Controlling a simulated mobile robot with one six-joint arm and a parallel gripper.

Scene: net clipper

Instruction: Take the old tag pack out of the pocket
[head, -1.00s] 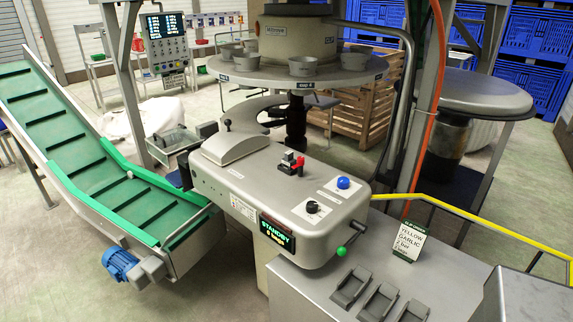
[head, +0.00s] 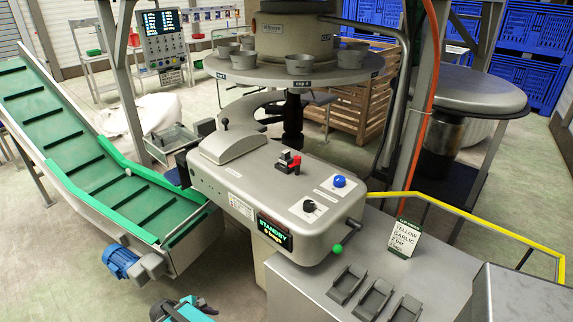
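The clipper machine (head: 262,190) stands in the middle of the head view, its display (head: 274,235) reading STANDBY with a smaller line below. Three grey open holders (head: 346,284) sit in a row on the metal counter (head: 300,290) at the lower right. I see no tag pack in them and cannot tell which part is the pocket. No tag pack can be made out anywhere. A teal and black part of my arm, seemingly my gripper (head: 183,311), shows at the bottom edge, left of the counter. Most of it is cut off, and its fingers cannot be read.
A card (head: 406,238) reading YELLOW GARLIC stands on the counter. A yellow rail (head: 470,215) runs behind it. A green conveyor (head: 80,155) with a blue motor (head: 121,262) is at left. A round table with cups (head: 300,77) stands behind the machine. Some floor (head: 60,290) is clear at lower left.

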